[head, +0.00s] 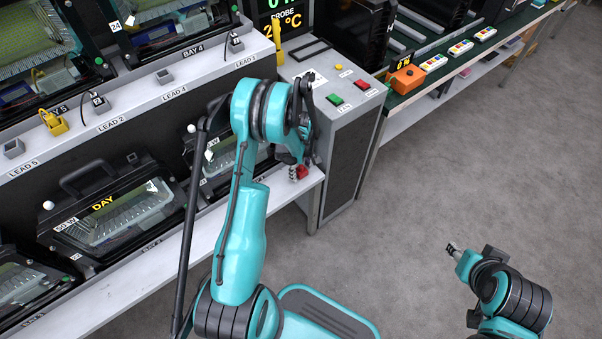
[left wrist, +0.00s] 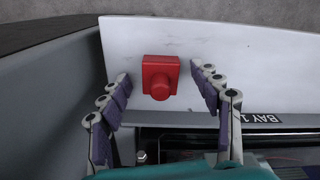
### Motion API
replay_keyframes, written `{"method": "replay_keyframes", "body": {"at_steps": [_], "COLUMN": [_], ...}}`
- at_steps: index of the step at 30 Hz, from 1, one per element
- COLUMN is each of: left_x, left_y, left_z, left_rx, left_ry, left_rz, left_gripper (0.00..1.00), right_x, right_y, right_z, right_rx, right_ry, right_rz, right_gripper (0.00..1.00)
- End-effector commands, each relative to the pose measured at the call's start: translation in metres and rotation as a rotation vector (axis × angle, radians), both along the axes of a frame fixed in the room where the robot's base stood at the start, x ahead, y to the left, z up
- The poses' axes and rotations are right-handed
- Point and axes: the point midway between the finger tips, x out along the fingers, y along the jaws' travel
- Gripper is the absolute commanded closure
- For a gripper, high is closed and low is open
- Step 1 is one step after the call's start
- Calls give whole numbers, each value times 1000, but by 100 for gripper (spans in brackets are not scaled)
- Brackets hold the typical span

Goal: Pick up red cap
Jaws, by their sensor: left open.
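The red cap (left wrist: 160,77) has a square base with a round knob and lies on the white shelf (left wrist: 240,60). In the head view the red cap (head: 302,172) shows at the shelf's right end, partly hidden by my left gripper (head: 296,168). In the left wrist view my left gripper (left wrist: 163,85) is open, with one finger on each side of the cap. There is a visible gap between each finger and the cap. My right gripper (head: 452,249) is far off at the lower right, over the floor; its fingers are too small to read.
A grey cabinet (head: 340,150) with a green and a red button stands just right of the shelf end. Floodlight housings (head: 115,212) sit along the lower shelf. An upper ledge (head: 140,108) with lead labels runs above. The grey floor (head: 480,170) at right is clear.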

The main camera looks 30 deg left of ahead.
Motion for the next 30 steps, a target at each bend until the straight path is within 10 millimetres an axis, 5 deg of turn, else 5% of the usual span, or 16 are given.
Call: {"method": "replay_keyframes", "body": {"at_steps": [4,11,23,30], "left_x": [0,0,0,0], "left_y": [0,0,0,0], "left_z": [2,2,5,35], "left_rx": [0,0,0,0], "left_ry": [0,0,0,0], "left_rz": [0,-1,-1,-1], "left_gripper": [36,90,91,91], "right_x": [0,0,0,0], "right_y": [0,0,0,0], "right_z": [2,2,3,21], "right_rx": [0,0,0,0], "right_ry": [0,0,0,0], "right_rz": [0,0,0,0], "right_gripper": [60,60,60,60]}}
